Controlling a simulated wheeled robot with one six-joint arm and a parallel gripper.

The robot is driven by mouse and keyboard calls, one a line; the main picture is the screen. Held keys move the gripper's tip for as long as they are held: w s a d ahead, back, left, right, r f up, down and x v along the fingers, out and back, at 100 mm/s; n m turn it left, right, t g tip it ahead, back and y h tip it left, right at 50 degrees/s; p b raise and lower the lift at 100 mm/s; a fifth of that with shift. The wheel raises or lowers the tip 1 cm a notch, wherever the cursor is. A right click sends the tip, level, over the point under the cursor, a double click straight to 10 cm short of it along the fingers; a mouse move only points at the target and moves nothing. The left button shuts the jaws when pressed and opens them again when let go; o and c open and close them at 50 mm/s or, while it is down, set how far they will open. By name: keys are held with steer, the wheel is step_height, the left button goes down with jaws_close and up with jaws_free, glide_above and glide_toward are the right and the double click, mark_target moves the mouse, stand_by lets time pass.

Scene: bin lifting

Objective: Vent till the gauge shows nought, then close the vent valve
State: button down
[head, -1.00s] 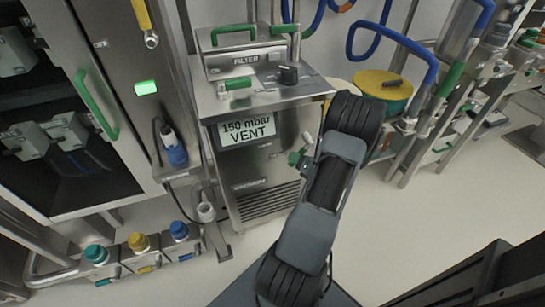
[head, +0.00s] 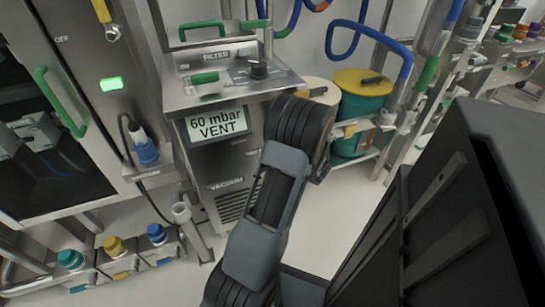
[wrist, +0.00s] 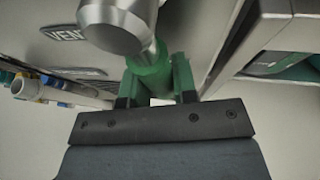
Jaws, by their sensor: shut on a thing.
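The gauge display (head: 217,125) on the front of the steel vacuum unit reads 60 mbar with VENT below it. In the wrist view, a VENT label (wrist: 67,33) is on the panel beside the vent valve. The vent valve's green handle (wrist: 148,68) sits under a round steel end. My gripper (wrist: 158,85) is shut on this green handle, one finger on each side. In the head view, my arm hides both the valve and my gripper.
A teal drum with a yellow lid (head: 362,80) stands to the right. Capped yellow, blue and teal fittings (head: 114,246) stand at lower left. Floor is clear in front.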

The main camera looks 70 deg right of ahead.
steer(key=shift+s+d, duration=0.1)
steer(key=shift+d, duration=0.05)
stand_by(0.3)
steer(key=c, duration=0.9)
jaws_free()
steer(key=p+v, duration=0.3)
steer(key=v, duration=1)
steer(key=shift+s+a+r+p, duration=0.2)
steer(key=shift+a+r+p, duration=0.05)
steer(key=shift+a+p, duration=0.1)
steer(key=w+a+r+n+g+y+p, duration=0.1)
steer(key=w+a+r+n+y+p, duration=0.4)
steer(key=w, duration=0.3)
steer(key=w+a+r+n+g+y+p, duration=0.1)
steer(key=w+a+r+n+y+p, duration=0.2)
steer(key=w+a+r+n, duration=0.4)
steer(key=w+a+r+n+g+y+p, duration=0.1)
steer(key=w+a+r+n+y+p, duration=0.3)
steer(key=w+n, duration=0.45)
steer(key=w+a+r+n+g+h+p, duration=0.1)
steer(key=a+r+n+g+h+p, duration=0.1)
steer(key=a+r+n+p, duration=0.5)
steer(key=w+a+r+n+g+h+p, duration=0.1)
steer(key=a+r+n+p, duration=0.5)
steer(key=a+r+n, duration=0.9)
steer(key=w+a+n+g, duration=0.1)
steer(key=a, duration=0.2)
steer(key=shift+w+h+p, duration=0.15)
steer(key=shift+h+p, duration=0.2)
steer(key=shift+h, duration=0.05)
